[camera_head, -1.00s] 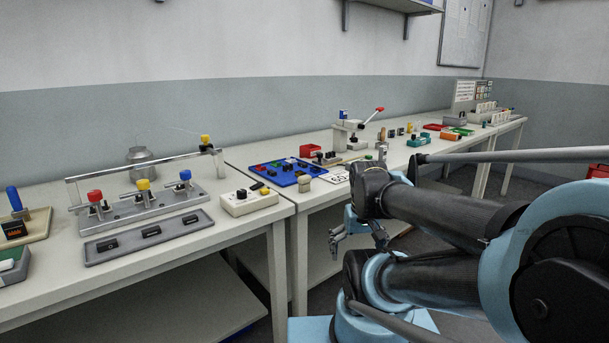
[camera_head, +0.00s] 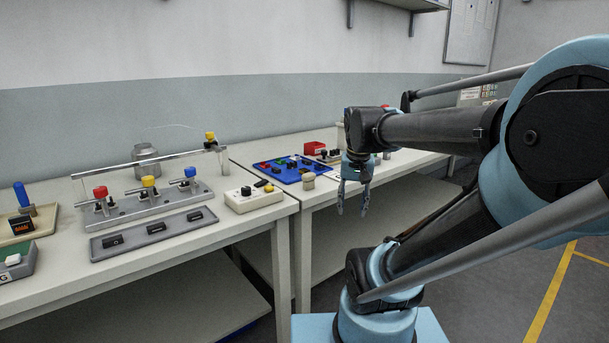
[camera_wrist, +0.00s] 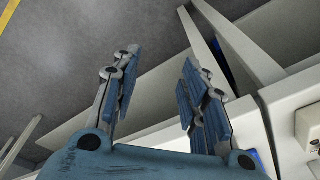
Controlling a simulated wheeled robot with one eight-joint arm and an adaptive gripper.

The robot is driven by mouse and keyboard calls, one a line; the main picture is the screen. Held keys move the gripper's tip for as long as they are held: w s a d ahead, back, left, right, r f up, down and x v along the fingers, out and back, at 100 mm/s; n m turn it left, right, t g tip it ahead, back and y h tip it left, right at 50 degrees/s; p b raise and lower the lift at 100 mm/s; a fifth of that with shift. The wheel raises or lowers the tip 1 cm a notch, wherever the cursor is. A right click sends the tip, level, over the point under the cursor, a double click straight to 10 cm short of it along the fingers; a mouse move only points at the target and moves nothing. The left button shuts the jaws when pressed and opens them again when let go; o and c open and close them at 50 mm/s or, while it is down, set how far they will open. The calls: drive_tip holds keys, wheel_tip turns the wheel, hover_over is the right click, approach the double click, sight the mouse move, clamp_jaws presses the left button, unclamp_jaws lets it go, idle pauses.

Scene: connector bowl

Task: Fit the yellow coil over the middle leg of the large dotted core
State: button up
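My gripper (camera_head: 352,211) hangs fingers-down in front of the bench edge in the head view. In the wrist view its two fingers (camera_wrist: 160,60) are spread apart with nothing between them; floor and bench legs show beyond. I cannot make out the yellow coil or the large dotted core in either view. My arm hides part of the right-hand benches.
A blue tray (camera_head: 265,168) with several small coloured pieces lies left of my gripper. Further left are a white switch box (camera_head: 262,199), a grey tray (camera_head: 130,246) and a valve rack (camera_head: 124,216). A red bin (camera_head: 315,148) stands behind. Open floor lies right.

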drive_tip(key=w+a+r+m+g, duration=0.1)
drive_tip(key=w+a+r+m, duration=0.15)
drive_tip(key=w+r, duration=0.5)
drive_tip(key=w+a+r+m, duration=0.2)
drive_tip(key=w+a+r, duration=0.1)
drive_tip(key=w+r, duration=0.4)
wheel_tip(320, 180, up, 5)
drive_tip(key=m, duration=0.4)
hover_over(305, 171)
drive_tip(key=w, duration=0.2)
drive_tip(key=shift+g, duration=0.4)
drive_tip(key=f, duration=1.1)
drive_tip(key=shift+w+d+f, duration=0.1)
drive_tip(key=shift+w+f, duration=0.1)
drive_tip(key=shift+s+f, duration=0.15)
drive_tip(key=shift+f, duration=1.45)
drive_tip(key=shift+s+f, duration=0.15)
drive_tip(key=shift+f, duration=1.4)
drive_tip(key=c, duration=0.7)
